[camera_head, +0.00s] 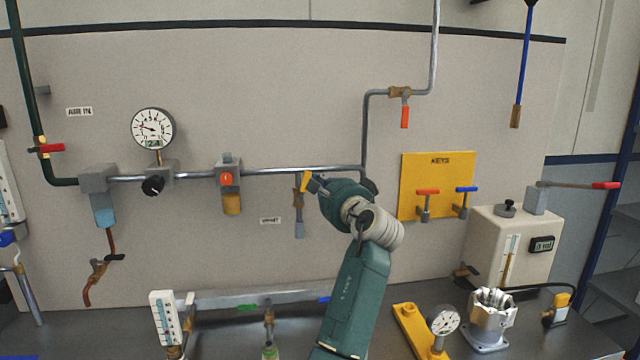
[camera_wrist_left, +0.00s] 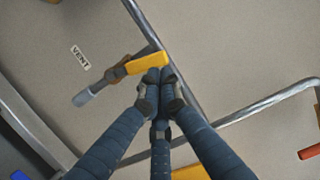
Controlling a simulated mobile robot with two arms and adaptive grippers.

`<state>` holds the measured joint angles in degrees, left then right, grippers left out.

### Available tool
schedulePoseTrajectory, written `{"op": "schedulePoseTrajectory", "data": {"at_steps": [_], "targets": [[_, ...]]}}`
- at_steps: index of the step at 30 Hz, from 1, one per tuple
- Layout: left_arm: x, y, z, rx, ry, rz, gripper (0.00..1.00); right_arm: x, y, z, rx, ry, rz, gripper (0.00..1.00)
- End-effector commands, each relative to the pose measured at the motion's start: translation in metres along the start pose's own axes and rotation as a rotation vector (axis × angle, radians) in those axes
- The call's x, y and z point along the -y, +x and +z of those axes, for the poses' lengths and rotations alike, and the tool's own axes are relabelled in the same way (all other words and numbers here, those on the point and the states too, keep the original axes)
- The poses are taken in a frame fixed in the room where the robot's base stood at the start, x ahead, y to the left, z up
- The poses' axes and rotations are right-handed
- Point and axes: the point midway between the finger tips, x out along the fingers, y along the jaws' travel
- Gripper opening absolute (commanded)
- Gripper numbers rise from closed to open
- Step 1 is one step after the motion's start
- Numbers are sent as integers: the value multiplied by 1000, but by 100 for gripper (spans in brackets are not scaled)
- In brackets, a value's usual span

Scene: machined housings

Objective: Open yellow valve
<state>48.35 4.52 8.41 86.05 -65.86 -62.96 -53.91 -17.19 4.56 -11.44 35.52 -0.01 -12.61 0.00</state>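The yellow valve handle (camera_head: 304,182) sits on a small brass valve with a grey outlet (camera_head: 299,226) hanging below the wall pipe, near a VENT label (camera_head: 270,220). In the left wrist view the yellow handle (camera_wrist_left: 146,64) lies at an angle to the outlet tube. My left gripper (camera_head: 318,184) is at the handle, to its right. In the left wrist view its fingers (camera_wrist_left: 160,76) are drawn together, with the tips at the handle's free end. I cannot tell whether they pinch it or only touch it. My right gripper is in neither view.
The horizontal wall pipe (camera_head: 270,171) runs just above the valve. To the right are a yellow KEYS board (camera_head: 437,174) and a beige box (camera_head: 513,245). A metal housing (camera_head: 490,318) and a gauge (camera_head: 445,320) stand on the bench. A regulator (camera_head: 230,180) is to the left.

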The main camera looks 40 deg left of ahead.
Motion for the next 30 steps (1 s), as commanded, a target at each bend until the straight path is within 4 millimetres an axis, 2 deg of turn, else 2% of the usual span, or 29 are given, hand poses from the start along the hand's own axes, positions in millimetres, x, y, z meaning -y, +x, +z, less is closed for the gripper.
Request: {"op": "schedulePoseTrajectory", "data": {"at_steps": [30], "targets": [[2,2,7,3,-81,22,0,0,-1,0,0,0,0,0]]}}
